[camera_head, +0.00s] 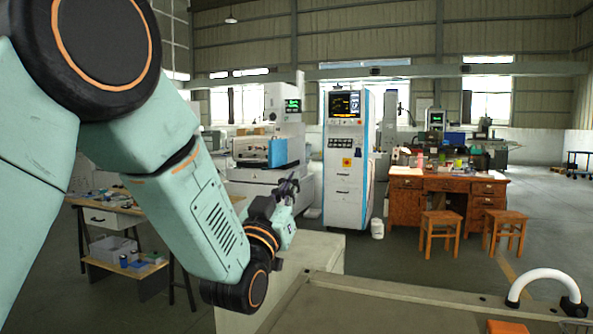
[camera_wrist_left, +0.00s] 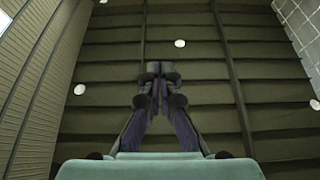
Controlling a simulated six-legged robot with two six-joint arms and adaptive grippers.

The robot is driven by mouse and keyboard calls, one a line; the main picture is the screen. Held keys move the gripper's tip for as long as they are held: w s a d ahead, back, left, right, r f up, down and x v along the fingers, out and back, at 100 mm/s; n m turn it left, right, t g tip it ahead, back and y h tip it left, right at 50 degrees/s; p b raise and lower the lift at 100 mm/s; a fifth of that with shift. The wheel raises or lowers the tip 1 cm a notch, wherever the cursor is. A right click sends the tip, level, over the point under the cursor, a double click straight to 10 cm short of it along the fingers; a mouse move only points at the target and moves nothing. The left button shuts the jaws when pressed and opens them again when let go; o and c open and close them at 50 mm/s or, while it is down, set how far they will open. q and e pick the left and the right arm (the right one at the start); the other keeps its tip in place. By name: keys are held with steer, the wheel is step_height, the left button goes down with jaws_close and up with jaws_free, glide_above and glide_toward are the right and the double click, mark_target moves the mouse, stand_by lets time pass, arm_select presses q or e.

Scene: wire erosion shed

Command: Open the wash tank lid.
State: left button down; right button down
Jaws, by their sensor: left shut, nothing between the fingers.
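A flat grey-brown panel (camera_head: 390,308) with a pale rim fills the bottom right of the head view; it looks like the wash tank lid, lying flat, its near part cut off by the frame. A white arched handle (camera_head: 545,276) with black feet stands at its right. My left gripper (camera_head: 290,184) is raised above and beyond the panel's far left side, pointing up, apart from lid and handle. In the left wrist view its fingers (camera_wrist_left: 157,73) meet at the tips with nothing between them, against the roof. My right gripper is not in view.
A pale block (camera_head: 322,260) stands just beyond the panel, below my left gripper. An orange piece (camera_head: 507,327) shows at the bottom edge. Further off are a workbench (camera_head: 105,214) at left, a white machine cabinet (camera_head: 347,180), a wooden desk (camera_head: 405,207) and two stools (camera_head: 440,218).

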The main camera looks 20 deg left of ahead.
arm_select(q)
steer(key=x, duration=0.3)
steer(key=shift+w+a, duration=0.3)
steer(key=shift+w, duration=0.1)
stand_by(0.5)
steer(key=shift+w+a+f, duration=0.1)
steer(key=shift+w+a, duration=0.05)
steer(key=shift+a, duration=0.05)
steer(key=shift+d, duration=0.2)
steer(key=shift+a, duration=0.1)
